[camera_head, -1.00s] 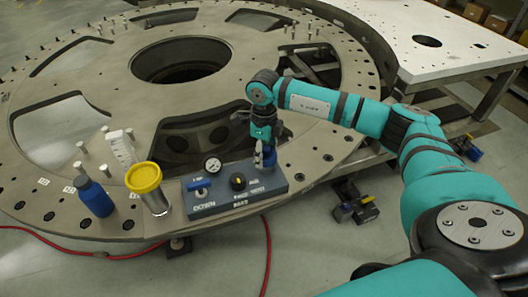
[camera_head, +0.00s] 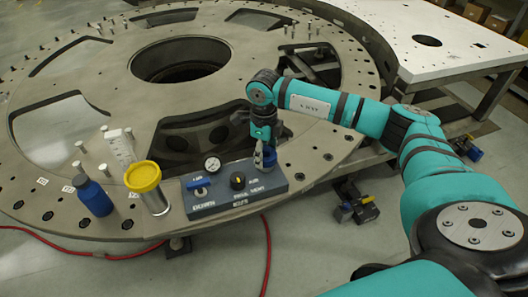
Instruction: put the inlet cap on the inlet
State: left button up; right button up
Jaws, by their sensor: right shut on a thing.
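My right gripper (camera_head: 265,152) points down over the right end of the grey-blue control panel (camera_head: 237,188). It is shut on a small blue piece, which looks like the inlet cap (camera_head: 270,160). The cap is at the panel's back right, partly hidden by the fingers. The inlet cannot be made out apart from the cap and gripper, so I cannot tell whether the cap is seated or just above it. My left gripper is out of view.
The panel carries a gauge (camera_head: 212,164), a blue valve handle (camera_head: 200,189) and a black knob (camera_head: 238,180). A yellow-lidded canister (camera_head: 146,182) and a blue bottle (camera_head: 94,197) stand to its left on the turret plate (camera_head: 330,152). A red hose (camera_head: 62,247) runs along the floor.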

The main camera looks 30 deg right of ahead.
jog(key=shift+f+b, duration=0.85)
jog(key=shift+f, duration=0.2)
dwell(0.5)
jog(key=o, duration=1.4)
jog(key=shift+c, duration=0.2)
jog(key=shift+r, duration=0.15)
jog(key=shift+r+p, duration=2.1)
jog(key=shift+r, duration=1.35)
